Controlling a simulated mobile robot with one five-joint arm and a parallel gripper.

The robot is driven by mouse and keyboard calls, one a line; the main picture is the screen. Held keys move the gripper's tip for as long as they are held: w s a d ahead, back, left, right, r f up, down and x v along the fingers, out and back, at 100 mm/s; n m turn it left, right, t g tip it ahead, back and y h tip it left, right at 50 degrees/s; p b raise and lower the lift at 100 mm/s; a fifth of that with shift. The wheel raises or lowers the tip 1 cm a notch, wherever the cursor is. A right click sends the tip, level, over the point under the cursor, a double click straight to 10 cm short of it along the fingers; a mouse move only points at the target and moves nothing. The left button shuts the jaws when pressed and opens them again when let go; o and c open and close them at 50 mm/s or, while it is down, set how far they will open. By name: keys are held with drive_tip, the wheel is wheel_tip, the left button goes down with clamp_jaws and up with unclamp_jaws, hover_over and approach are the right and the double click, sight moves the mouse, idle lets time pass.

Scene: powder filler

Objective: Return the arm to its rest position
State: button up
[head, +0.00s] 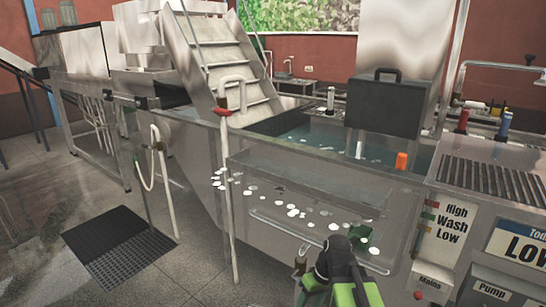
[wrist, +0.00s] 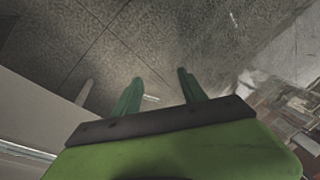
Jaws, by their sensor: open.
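My gripper (wrist: 160,76) shows in the wrist view with its two green fingers apart and nothing between them. Beyond the fingertips is the grey tiled floor (wrist: 60,45). In the head view my green and black arm rises from the bottom edge, right of centre, in front of the clear-walled tank (head: 190,165). I cannot clearly make out the fingers in the head view.
The machine's control front with a "High Wash Low" label (head: 455,222) stands to the right. Metal steps (head: 225,60) rise at the back. A dark floor mat (head: 115,245) lies left, with open floor around it.

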drive_tip(key=s+d+m+h, duration=0.2)
drive_tip(key=d+m+h, duration=0.1)
drive_tip(key=d+m, duration=0.15)
wheel_tip(320, 180, up, 22)
drive_tip(key=d+p, duration=0.1)
drive_tip(key=p, duration=2.1)
drive_tip(key=shift+w+p, duration=0.3)
drive_tip(key=shift+p, duration=0.1)
drive_tip(key=shift+m, duration=0.25)
